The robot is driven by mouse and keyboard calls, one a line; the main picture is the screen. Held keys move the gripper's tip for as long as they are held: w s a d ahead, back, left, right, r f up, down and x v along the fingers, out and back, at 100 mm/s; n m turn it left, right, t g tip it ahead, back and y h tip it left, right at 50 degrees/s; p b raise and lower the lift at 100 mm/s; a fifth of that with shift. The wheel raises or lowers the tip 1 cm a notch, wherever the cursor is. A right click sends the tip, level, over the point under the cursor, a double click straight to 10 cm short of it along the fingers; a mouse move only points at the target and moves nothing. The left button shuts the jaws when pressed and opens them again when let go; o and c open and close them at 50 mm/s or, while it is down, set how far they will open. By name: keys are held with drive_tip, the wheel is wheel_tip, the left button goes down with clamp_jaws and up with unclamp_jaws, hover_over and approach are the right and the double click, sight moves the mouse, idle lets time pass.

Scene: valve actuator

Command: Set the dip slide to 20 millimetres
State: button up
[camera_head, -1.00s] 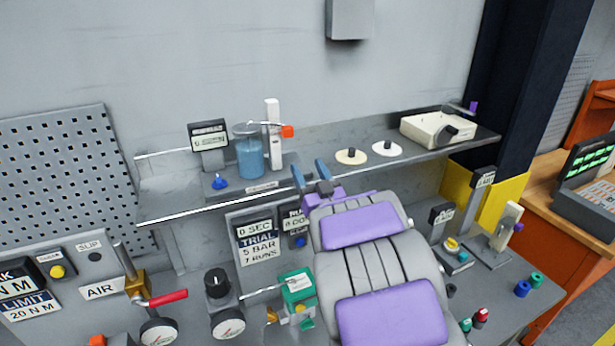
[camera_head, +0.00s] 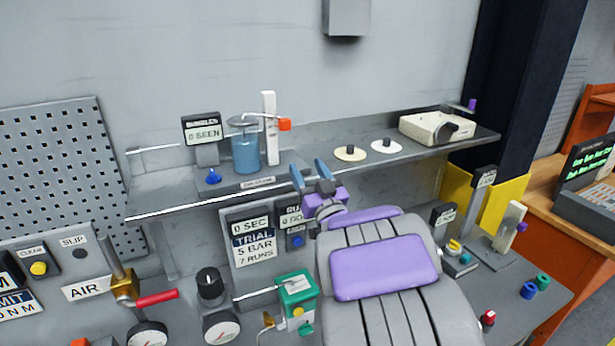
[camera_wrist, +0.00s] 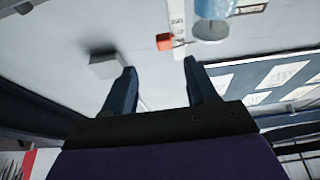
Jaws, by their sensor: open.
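The dip slide appears to be the white upright post (camera_head: 269,128) with an orange knob (camera_head: 284,124) on the shelf; its scale is too small to read. It stands just right of a clear container of blue liquid (camera_head: 246,152). My gripper (camera_head: 308,174) is open and empty in front of the shelf edge, below and to the right of the orange knob, apart from it. In the wrist view my two blue fingers (camera_wrist: 161,75) are spread with nothing between them. The orange knob (camera_wrist: 165,42) shows beyond them, near the blue container (camera_wrist: 211,20).
A display reading "0 SEEN" (camera_head: 202,130) and a blue knob (camera_head: 212,176) are left of the container. Two pale discs (camera_head: 350,153) (camera_head: 386,146) and a cream tray (camera_head: 428,126) lie to the right on the shelf (camera_head: 170,200). A green box (camera_head: 297,297) sits below.

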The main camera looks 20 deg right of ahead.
drive_tip(key=shift+b+v, duration=2.7)
drive_tip(key=shift+b, duration=1.55)
drive_tip(key=shift+a+f, duration=0.1)
drive_tip(key=shift+f, duration=0.05)
